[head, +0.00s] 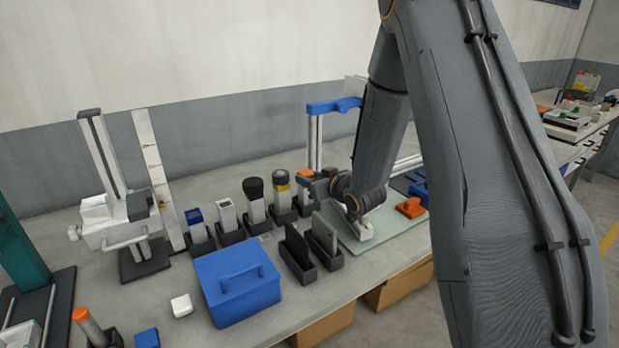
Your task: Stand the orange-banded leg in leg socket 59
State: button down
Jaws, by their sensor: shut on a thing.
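A leg with an orange band (306,174) is at the right end of a row of upright pieces, beside my gripper (318,187). My gripper reaches in from the right and is shut on this leg. The leg's lower part is partly hidden by the gripper and neighbouring pieces, so I cannot tell whether it is seated in a socket. Dark sockets (230,238) run along the row. No socket number is readable, so I cannot tell which is 59.
A blue box (237,283) and black slotted holders (298,256) are in front. An orange-topped cylinder (88,326) stands lower left. A blue-topped frame (334,105) rises behind.

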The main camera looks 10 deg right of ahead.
jog(key=shift+f, duration=0.1)
jog(key=c, duration=1.3)
grip_release()
jog(key=b+v, duration=0.2)
jog(key=v, duration=1)
